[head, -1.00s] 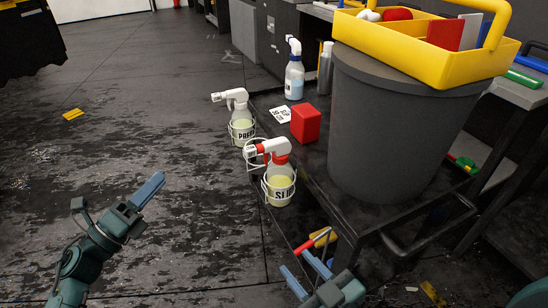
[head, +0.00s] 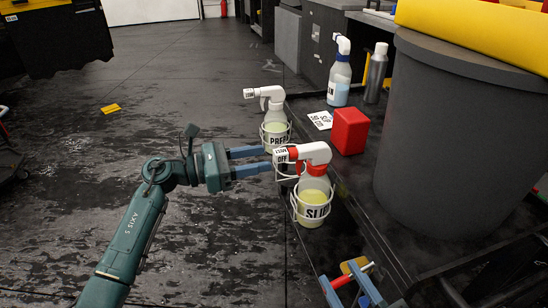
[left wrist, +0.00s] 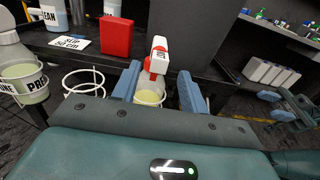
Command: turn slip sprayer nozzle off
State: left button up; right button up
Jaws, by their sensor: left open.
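The slip sprayer (head: 314,205) has a white and red head and a yellowish bottle marked SLIP. It stands upright in a wire ring on the cart's side. Its nozzle (head: 281,156) points left and bears small lettering too small to read surely. My left gripper (head: 272,160) is open, its two blue fingers just left of the nozzle, with no clear contact. In the left wrist view the slip sprayer (left wrist: 150,97) shows between the spread fingers (left wrist: 160,78), its head upright. My right gripper (head: 350,288) is open and low by the cart, its fingers apart.
The prep sprayer (head: 273,127) stands in a ring just behind. An empty wire ring (left wrist: 84,82) lies between them. On the cart are a red block (head: 350,131), a label card (head: 320,120), a blue-liquid spray bottle (head: 339,85) and a grey bin (head: 455,140).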

aim_at(274, 156)
pick_arm(q)
jog(key=shift+x, duration=2.2)
jog(key=shift+c, duration=0.2)
grip_shut()
